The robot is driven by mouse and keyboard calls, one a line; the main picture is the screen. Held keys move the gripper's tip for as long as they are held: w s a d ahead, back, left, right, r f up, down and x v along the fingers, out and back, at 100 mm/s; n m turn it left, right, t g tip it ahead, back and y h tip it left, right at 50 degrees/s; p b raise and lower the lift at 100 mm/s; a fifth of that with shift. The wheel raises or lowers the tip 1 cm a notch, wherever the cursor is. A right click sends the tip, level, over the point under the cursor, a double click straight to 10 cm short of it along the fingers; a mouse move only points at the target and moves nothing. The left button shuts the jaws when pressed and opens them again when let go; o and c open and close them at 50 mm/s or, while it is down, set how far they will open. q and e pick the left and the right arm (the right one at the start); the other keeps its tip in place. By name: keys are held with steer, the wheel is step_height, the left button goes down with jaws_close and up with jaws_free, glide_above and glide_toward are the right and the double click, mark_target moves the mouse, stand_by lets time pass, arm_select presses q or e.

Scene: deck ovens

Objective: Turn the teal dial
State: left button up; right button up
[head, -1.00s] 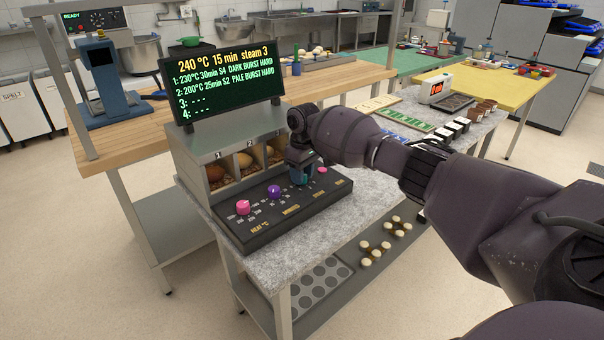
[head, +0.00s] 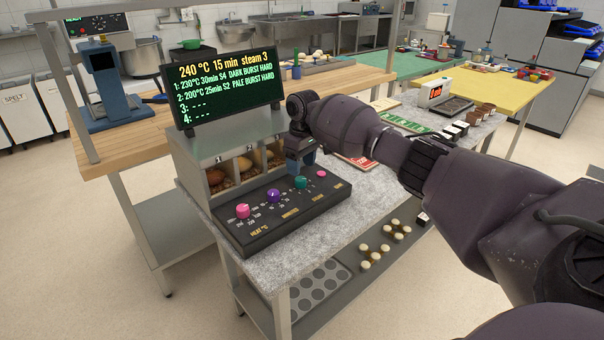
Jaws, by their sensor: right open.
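The teal dial (head: 301,182) sits on the sloped black control panel (head: 262,232), between a purple dial (head: 273,195) and a small pink knob (head: 321,174). A larger pink dial (head: 243,211) is at the panel's left end. My right gripper (head: 302,160) is above and behind the teal dial, apart from it, and looks empty. Its fingertips are small and partly hidden by its own body. The screen (head: 225,90) above the panel reads 240 °C, 15 min, steam 3, with two filled lines below. My left gripper does not show.
Numbered compartments with loaves (head: 245,163) stand just behind the panel. The panel rests on a speckled stone counter (head: 335,215). A red-edged card (head: 355,163) lies to the right, near my right forearm. A lower shelf holds a muffin tin (head: 318,285).

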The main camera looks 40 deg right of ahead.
mark_target(302, 178)
step_height(302, 178, up, 5)
steer(key=shift+d+f+p, duration=0.1)
steer(key=shift+f+p, duration=0.05)
steer(key=shift+p, duration=0.15)
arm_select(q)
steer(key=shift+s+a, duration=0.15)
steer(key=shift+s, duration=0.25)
arm_select(e)
steer(key=shift+r, duration=0.75)
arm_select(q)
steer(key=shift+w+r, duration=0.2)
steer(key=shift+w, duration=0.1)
arm_select(e)
steer(key=shift+s+f, duration=0.1)
